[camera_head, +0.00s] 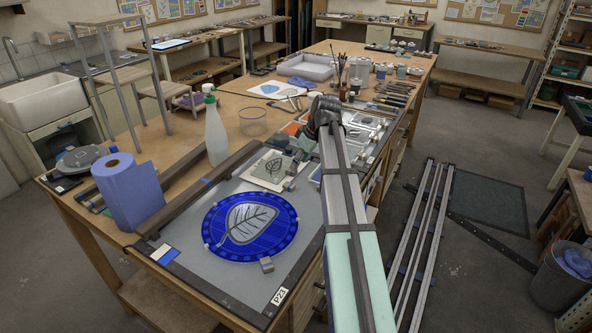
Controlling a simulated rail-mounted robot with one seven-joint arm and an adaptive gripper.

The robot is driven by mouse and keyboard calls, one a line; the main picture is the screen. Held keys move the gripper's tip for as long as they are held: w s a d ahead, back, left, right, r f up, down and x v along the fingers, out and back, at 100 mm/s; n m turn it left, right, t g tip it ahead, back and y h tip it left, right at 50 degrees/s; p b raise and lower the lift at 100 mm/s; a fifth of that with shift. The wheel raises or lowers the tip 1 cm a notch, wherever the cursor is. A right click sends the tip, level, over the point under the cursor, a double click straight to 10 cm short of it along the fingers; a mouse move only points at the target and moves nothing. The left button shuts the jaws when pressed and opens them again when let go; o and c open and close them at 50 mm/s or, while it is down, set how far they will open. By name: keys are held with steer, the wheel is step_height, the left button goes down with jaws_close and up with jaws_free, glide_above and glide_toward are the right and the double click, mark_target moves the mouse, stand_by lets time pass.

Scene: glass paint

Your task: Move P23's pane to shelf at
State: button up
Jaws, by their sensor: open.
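A blue round pane (214,219) with a pale leaf and dark veins lies flat on a grey, dark-edged board (185,258). The board bears a "P23" label (280,296) at its front right corner. Small grey blocks stand at the pane's rim. My arm runs up from the bottom edge, right of the board.
Glass panes and tools crowd the bench behind. A shelf unit (568,58) stands far right. Rails (420,235) lie on the floor.

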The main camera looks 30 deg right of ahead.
steer(key=b+v, duration=0.2)
steer(key=v, duration=1)
steer(key=shift+o, duration=0.4)
steer(key=shift+s+r, duration=0.2)
steer(key=shift+r, duration=0.4)
